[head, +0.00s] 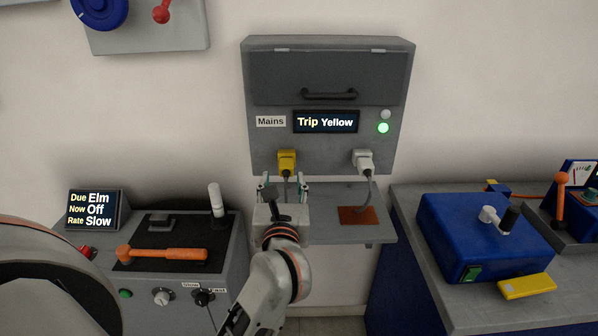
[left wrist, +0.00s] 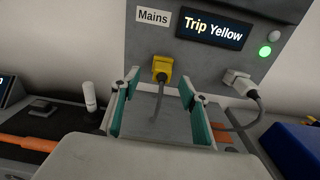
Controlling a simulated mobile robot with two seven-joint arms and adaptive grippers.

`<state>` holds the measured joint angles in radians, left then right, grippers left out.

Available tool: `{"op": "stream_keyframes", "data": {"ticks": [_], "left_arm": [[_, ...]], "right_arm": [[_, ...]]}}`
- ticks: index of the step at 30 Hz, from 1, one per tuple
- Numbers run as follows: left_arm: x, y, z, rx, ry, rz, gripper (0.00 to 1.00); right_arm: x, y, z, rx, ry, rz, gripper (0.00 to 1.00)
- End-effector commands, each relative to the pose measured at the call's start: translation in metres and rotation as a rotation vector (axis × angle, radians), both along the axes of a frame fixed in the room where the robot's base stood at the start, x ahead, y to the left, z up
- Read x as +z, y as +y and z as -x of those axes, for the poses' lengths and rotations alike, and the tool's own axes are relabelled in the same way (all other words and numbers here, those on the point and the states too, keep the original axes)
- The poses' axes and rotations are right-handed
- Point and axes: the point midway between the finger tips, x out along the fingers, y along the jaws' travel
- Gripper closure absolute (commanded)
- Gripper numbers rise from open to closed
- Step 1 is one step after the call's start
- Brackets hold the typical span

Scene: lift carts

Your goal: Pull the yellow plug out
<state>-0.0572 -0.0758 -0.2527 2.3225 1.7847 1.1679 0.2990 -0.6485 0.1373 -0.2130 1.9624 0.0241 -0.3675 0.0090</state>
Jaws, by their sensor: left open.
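The yellow plug (head: 287,161) sits in the lower left of the grey mains box (head: 330,78), with a grey cable hanging from it. It also shows in the left wrist view (left wrist: 162,68), ahead of my fingers. My left gripper (head: 284,184) is open and empty just below and in front of the yellow plug. In the left wrist view its fingers (left wrist: 158,90) are spread wide on either side of the cable, apart from the plug. The box's display (head: 326,122) reads "Trip Yellow". My right gripper is not in view.
A white plug (head: 363,161) sits to the right, its cable running down to a brown patch (head: 358,215) on the grey shelf (head: 330,232). A console with an orange lever (head: 165,254) stands left. A blue box (head: 480,238) stands on the right bench. A green lamp (head: 383,128) is lit.

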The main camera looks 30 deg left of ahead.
Motion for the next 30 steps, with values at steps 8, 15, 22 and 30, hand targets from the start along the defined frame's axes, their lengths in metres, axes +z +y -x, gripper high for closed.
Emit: {"op": "stream_keyframes", "data": {"ticks": [8,15,22,30], "left_arm": [[-0.001,0.005,-0.015,-0.008,-0.002,0.038,0.56],[-0.002,0.024,-0.045,-0.007,-0.002,0.037,0.56],[-0.005,0.036,-0.064,-0.007,-0.002,0.037,0.56],[-0.005,0.039,-0.068,-0.008,-0.002,0.037,0.56]], "right_arm": [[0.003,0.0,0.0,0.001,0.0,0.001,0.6],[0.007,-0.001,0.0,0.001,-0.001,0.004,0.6],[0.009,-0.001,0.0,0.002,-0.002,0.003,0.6],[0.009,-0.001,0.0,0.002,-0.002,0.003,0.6]]}}
